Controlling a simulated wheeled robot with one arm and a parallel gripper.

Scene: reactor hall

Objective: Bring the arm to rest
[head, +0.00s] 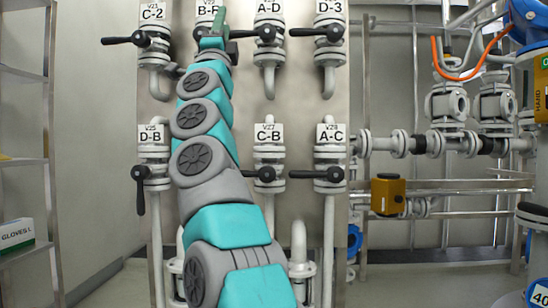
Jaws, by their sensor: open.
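My teal and grey arm stretches from the bottom middle up and slightly left across the valve panel (298,110). My gripper (214,32) is at the arm's far end, small and dark teal, in front of the upper valve labelled B-R (206,11). It is open. I cannot tell whether its fingers touch that valve or its handle. The arm hides most of that valve and the panel below it.
Valves C-2 (153,13), A-D (269,9) and D-3 (330,8) line the upper row with black handles sideways. Below, D-B (151,135) has its handle hanging down; C-B (268,134) and A-C (331,134) have theirs sideways. A shelf (24,160) stands left, pipework (400,143) right.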

